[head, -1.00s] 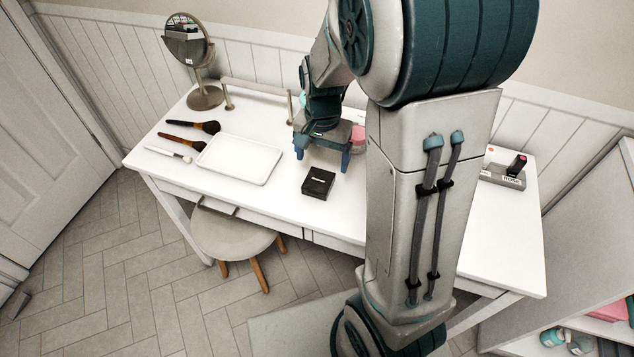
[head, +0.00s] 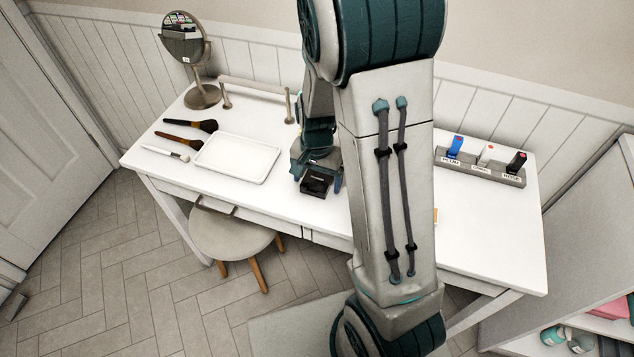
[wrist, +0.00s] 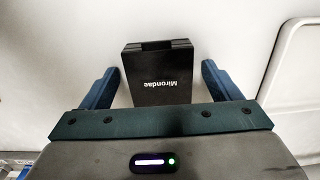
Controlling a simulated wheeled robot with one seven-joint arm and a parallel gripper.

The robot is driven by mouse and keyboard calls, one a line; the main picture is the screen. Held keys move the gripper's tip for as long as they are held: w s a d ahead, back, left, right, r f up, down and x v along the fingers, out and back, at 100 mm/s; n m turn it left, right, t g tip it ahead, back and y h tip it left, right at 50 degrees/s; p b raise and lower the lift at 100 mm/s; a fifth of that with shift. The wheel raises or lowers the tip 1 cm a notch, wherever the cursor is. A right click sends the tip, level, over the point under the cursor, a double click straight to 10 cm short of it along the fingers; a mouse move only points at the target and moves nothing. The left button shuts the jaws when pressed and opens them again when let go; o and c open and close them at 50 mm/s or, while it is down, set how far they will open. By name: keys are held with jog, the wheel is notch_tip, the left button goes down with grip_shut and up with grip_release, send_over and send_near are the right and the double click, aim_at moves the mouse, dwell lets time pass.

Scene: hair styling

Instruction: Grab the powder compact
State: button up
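The powder compact is a black square box (head: 316,183) on the white table, to the right of the white tray. In the wrist view the compact (wrist: 157,75) shows a "Mirondae" label and lies between my two blue fingers. My gripper (head: 317,180) is low over the table at the compact. In the wrist view my gripper (wrist: 159,84) is open, with a clear gap between each finger and the compact's sides. In the head view the gripper hides the compact's far part.
The white tray (head: 238,159) lies left of the compact; its edge also shows in the wrist view (wrist: 271,75). Brushes (head: 183,138) lie further left. A round mirror (head: 187,42) stands at the back. A lipstick holder (head: 480,168) is at the right. A stool (head: 222,225) stands in front.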

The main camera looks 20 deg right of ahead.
jog(key=c, duration=1)
jog(key=shift+r, duration=0.1)
